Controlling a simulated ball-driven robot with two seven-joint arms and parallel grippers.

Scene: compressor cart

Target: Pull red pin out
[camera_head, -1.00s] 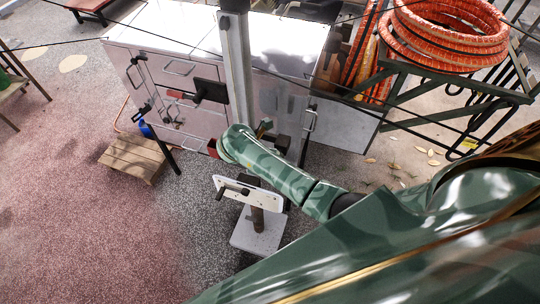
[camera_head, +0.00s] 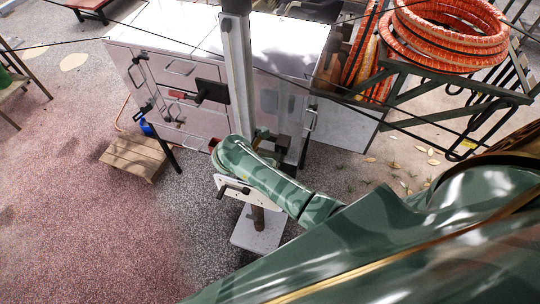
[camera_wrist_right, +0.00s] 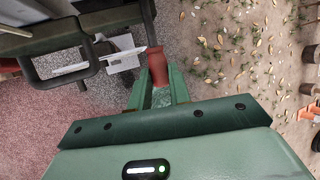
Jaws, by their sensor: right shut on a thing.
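The red pin (camera_wrist_right: 158,68) shows in the right wrist view, upright in the picture between the two green fingers of my right gripper (camera_wrist_right: 160,88). The gripper is shut on it. The pin's far end meets or overlaps a dark bar (camera_wrist_right: 112,20) at the top; I cannot tell whether it sits in a hole there. In the head view my right arm reaches in from the lower right to the grey upright post (camera_head: 239,75), and its forearm and wrist hide most of the gripper. A small red part (camera_head: 213,145) shows beside the wrist; I cannot tell if it is the pin. My left gripper is not in view.
A white plate with a dark handle (camera_head: 233,188) stands on a pedestal just below my wrist. A drawer cabinet (camera_head: 285,45) stands behind the post. Orange hose coils (camera_head: 450,35) rest on a rack at right.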

